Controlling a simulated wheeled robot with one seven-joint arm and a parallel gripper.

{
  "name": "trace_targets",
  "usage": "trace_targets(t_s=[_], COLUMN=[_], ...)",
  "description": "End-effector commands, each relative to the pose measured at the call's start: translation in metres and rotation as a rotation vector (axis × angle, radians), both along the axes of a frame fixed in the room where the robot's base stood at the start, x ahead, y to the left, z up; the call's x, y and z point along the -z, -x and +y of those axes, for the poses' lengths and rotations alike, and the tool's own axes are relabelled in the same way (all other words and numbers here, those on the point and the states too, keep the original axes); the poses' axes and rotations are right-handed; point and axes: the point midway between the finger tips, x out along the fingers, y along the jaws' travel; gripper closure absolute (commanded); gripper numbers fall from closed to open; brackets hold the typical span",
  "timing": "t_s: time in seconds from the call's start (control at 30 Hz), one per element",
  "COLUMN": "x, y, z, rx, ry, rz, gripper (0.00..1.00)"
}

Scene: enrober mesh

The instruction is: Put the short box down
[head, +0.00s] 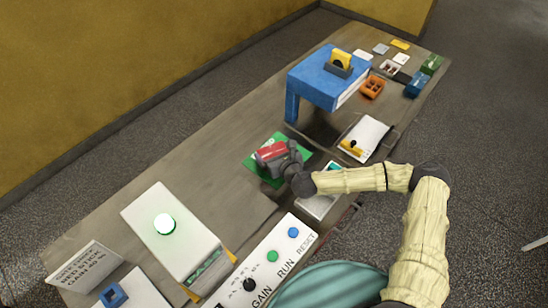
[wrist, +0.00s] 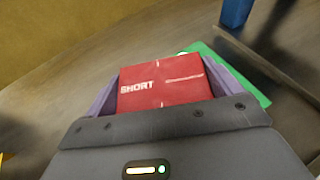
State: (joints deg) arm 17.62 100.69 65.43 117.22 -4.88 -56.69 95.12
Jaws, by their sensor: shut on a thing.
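The short box is red, with the white word SHORT on its face, and fills the middle of the wrist view (wrist: 165,84). My gripper (wrist: 163,92) is shut on it, with a purple finger on each side. In the head view the red box (head: 272,150) shows at the end of my gripper (head: 270,155), over a green mat (head: 252,166) on the long table. The mat's edge also shows at the right of the wrist view (wrist: 245,78). Whether the box touches the mat, I cannot tell.
A blue raised stand (head: 318,80) with a yellow item on top is beyond the mat. A white box with a lit green dome (head: 185,235) and a white button panel (head: 262,262) are nearer. A white clipboard (head: 366,133) lies right. Bare table (head: 215,145) lies left of the mat.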

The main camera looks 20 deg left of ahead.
Motion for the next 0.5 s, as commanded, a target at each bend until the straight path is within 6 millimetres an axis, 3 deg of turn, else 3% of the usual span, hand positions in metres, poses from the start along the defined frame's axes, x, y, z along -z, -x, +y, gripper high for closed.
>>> trace_targets(t_s=[0.2,0.5], x=[0.028,0.031], y=[0.001,0.002], z=[0.001,0.002], rx=[-0.001,-0.004], ry=[0.0,0.0], rz=[0.002,0.0], gripper=[0.4,0.4])
